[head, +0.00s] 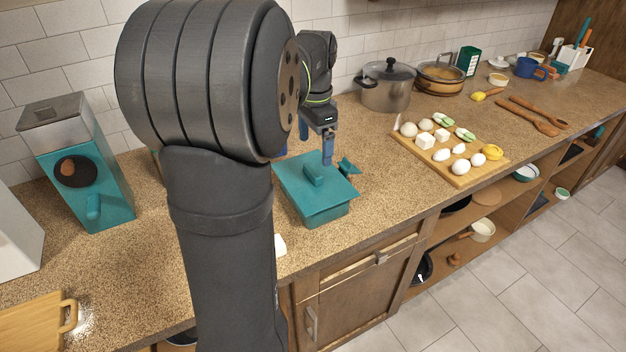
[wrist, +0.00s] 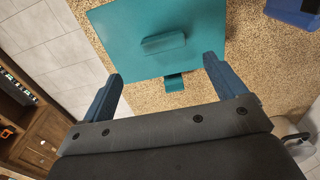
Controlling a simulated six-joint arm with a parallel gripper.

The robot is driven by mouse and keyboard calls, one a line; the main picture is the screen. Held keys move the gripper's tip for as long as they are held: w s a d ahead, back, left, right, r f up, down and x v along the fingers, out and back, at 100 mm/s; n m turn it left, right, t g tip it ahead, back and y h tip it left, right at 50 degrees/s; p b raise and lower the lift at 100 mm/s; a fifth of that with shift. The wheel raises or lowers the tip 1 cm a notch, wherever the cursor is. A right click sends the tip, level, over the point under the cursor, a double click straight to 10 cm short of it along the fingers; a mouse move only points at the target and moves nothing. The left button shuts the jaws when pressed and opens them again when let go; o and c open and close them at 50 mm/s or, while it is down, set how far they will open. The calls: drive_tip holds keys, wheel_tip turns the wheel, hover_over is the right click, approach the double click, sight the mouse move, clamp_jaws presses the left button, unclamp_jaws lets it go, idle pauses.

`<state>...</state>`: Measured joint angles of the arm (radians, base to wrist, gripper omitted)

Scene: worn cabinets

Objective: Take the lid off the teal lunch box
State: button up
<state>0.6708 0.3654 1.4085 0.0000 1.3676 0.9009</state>
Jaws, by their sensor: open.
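The teal lunch box (head: 317,208) stands on the speckled counter with its flat teal lid (head: 296,183) on top. The lid has a raised bar handle (head: 313,174) in its middle, and it also shows in the wrist view (wrist: 163,43). My gripper (head: 308,156) is above the box, near its far side. In the wrist view my gripper's two blue fingers (wrist: 160,78) are wide apart and empty, with the lid and its handle ahead of them. My arm hides part of the box's left surroundings in the head view.
A small teal piece (head: 349,166) lies right of the box. A wooden board (head: 458,178) with eggs and other food is further right. A steel pot (head: 386,88) stands behind, and a teal dispenser (head: 105,180) at left. The counter's front edge is close to the box.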

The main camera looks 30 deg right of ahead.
sight(313, 170)
drive_tip(key=f, duration=0.8)
drive_tip(key=shift+w+a+f, duration=0.1)
drive_tip(key=shift+w+a, duration=0.05)
drive_tip(key=shift+w, duration=0.1)
drive_tip(key=c, duration=1.1)
drive_tip(key=shift+o, duration=0.2)
